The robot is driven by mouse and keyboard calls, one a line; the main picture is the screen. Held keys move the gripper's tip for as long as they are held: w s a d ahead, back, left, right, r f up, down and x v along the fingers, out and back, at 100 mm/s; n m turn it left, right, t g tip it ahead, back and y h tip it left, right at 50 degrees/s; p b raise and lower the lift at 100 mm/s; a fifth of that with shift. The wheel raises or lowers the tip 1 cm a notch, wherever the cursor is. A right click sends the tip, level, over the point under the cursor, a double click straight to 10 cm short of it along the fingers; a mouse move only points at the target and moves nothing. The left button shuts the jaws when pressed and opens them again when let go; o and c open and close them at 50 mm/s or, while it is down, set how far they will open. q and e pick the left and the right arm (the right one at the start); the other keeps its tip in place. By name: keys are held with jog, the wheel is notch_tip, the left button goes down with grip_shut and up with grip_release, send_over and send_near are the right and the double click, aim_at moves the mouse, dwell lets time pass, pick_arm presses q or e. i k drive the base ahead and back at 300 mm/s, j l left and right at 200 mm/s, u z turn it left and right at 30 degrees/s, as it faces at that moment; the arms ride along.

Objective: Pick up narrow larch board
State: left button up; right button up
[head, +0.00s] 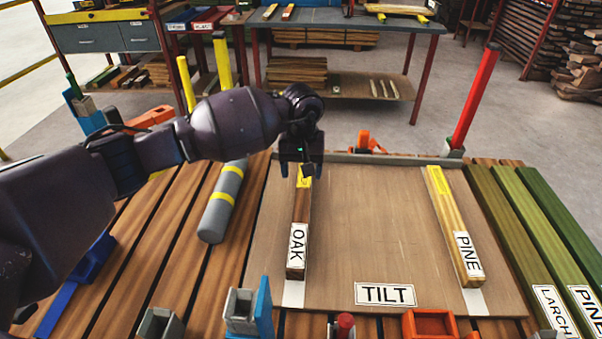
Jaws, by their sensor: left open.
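A greenish board with a LARCH label (512,235) lies at the right side of the slatted table, running from the back toward the front right corner. Its near end is partly cut off by the frame. My left gripper (302,168) is open and points down over the far end of the board labelled OAK (300,222), well to the left of the larch board. The fingers seem to be around or just above the oak board's yellow-marked end; contact cannot be told. My right gripper is not in view.
A TILT panel (370,245) carries the oak board and a PINE board (453,225). Another green board labelled PINE (550,230) lies beside the larch board. A red post (476,97) rises behind them. A grey cylinder (222,202) lies left of the panel.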

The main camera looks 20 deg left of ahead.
aim_at(551, 310)
jog(key=k+l, duration=0.8)
jog(key=l, duration=0.15)
